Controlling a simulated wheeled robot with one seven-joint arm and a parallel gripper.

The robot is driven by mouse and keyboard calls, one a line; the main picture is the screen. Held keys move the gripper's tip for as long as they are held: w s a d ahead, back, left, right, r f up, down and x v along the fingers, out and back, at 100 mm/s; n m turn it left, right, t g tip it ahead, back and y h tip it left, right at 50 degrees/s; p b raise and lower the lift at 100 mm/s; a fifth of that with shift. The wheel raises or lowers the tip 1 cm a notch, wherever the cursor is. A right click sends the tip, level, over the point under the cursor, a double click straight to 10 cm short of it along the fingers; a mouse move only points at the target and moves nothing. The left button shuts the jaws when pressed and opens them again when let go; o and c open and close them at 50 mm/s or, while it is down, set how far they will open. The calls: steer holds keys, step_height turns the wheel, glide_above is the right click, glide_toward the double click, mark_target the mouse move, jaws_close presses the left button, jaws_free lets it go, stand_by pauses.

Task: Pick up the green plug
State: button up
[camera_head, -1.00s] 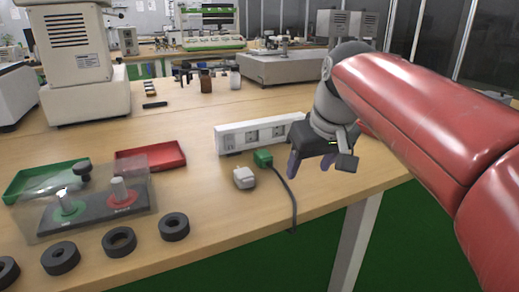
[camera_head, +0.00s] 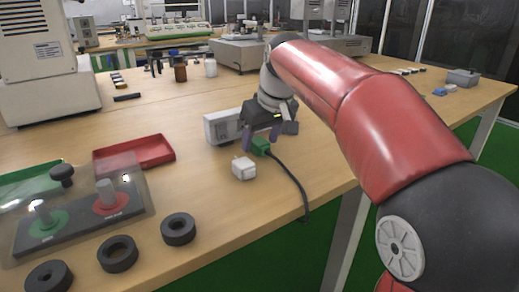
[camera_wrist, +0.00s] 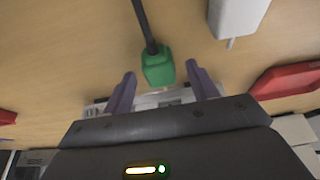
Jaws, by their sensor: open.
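The green plug (camera_head: 261,147) lies on the wooden table with its dark cable running to the front edge. In the wrist view the green plug (camera_wrist: 158,68) sits just ahead of and between my fingertips, its cable leading up and away. My gripper (camera_head: 262,138) is open and empty, pointing down right beside the plug in the head view. The purple fingers (camera_wrist: 160,82) are apart on either side of the plug, and I see no contact. My gripper hides part of the plug's surroundings in the head view.
A white adapter (camera_head: 244,168) lies just left of the plug. A white power strip (camera_head: 222,126) is behind it, partly hidden by my gripper. A red tray (camera_head: 134,152), a clear-covered switch box (camera_head: 75,225) and several black rings (camera_head: 178,229) occupy the left. The table front right is clear.

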mark_target(261, 142)
steer(key=shift+f, duration=0.15)
steer(key=c, duration=1.1)
step_height(261, 142, up, 10)
steer(key=p, duration=0.3)
steer(key=shift+c, duration=0.2)
